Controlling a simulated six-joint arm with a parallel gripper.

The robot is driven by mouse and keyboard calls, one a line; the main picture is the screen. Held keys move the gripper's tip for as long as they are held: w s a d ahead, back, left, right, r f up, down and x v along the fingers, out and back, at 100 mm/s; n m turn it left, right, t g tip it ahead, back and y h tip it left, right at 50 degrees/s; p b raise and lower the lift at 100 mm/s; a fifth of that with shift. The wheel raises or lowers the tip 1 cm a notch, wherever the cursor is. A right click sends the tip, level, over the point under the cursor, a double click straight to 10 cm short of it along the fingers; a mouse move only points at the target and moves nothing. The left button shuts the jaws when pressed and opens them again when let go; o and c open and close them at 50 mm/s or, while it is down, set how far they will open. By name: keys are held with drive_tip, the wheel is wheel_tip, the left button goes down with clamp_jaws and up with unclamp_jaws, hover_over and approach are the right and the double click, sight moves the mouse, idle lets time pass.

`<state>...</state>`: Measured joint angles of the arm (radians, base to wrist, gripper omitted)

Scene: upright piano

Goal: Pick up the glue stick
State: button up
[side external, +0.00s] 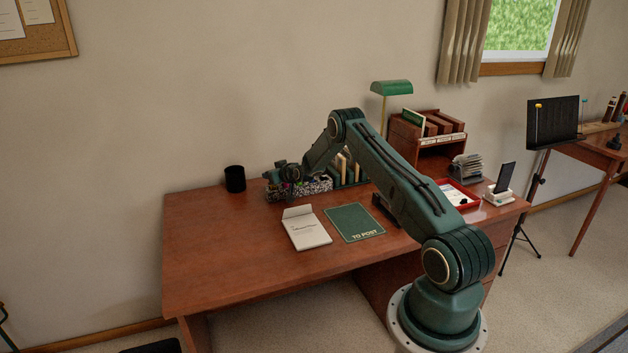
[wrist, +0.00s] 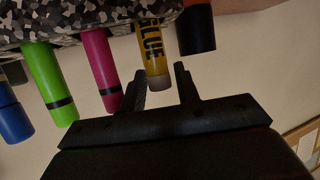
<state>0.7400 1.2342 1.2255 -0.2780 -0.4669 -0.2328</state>
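The glue stick (wrist: 154,48) is yellow with dark lettering and a pale end. In the wrist view, which looks upside down, it sticks out of a camouflage-patterned container (wrist: 90,14). My gripper (wrist: 160,70) is open and empty. Its two dark fingers appear on either side of the glue stick's pale end, with no clear contact; I cannot tell the exact depth. In the side view my gripper (side external: 284,176) is above the patterned container (side external: 318,187) at the back of the desk. The glue stick is too small to make out there.
Pink (wrist: 100,58), green (wrist: 50,84) and blue (wrist: 14,115) markers stick out beside the glue stick. A black cup (side external: 235,179) stands left of the container. A white notepad (side external: 307,231) and green folder (side external: 354,223) lie in front. The desk's left side (side external: 215,260) is clear.

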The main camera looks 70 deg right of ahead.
drive_tip(key=shift+c, duration=0.4)
clamp_jaws()
drive_tip(key=shift+r, duration=0.2)
wheel_tip(320, 180, up, 20)
drive_tip(key=shift+f, duration=0.15)
idle(0.3)
idle(0.5)
